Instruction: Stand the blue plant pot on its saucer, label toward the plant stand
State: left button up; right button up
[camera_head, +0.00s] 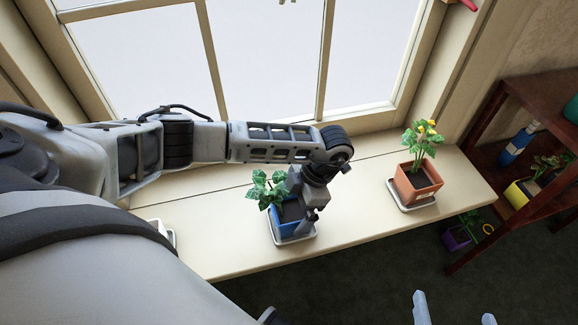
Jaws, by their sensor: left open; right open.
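The blue plant pot (281,224) holds a leafy green plant and stands upright on the sill. A white saucer (300,239) shows under it; whether the pot is fully seated is hard to tell. My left gripper (311,214) points down at the pot's right side, open, with its fingers by the rim; contact cannot be told. The gripper hides part of the pot, and no label shows. The dark reddish-brown plant stand (535,85) is at the right. My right gripper (454,312) is open and empty at the bottom edge, away from the pot.
An orange pot (418,183) with yellow flowers stands on its own white saucer (394,194) to the right. Another white dish (170,237) is partly hidden by my body at left. The window sill (352,212) is clear between the blue and orange pots.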

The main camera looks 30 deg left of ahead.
pick_arm(q)
jog(key=v, duration=0.8)
jog(key=shift+r+p, duration=0.15)
jog(key=shift+p, duration=0.15)
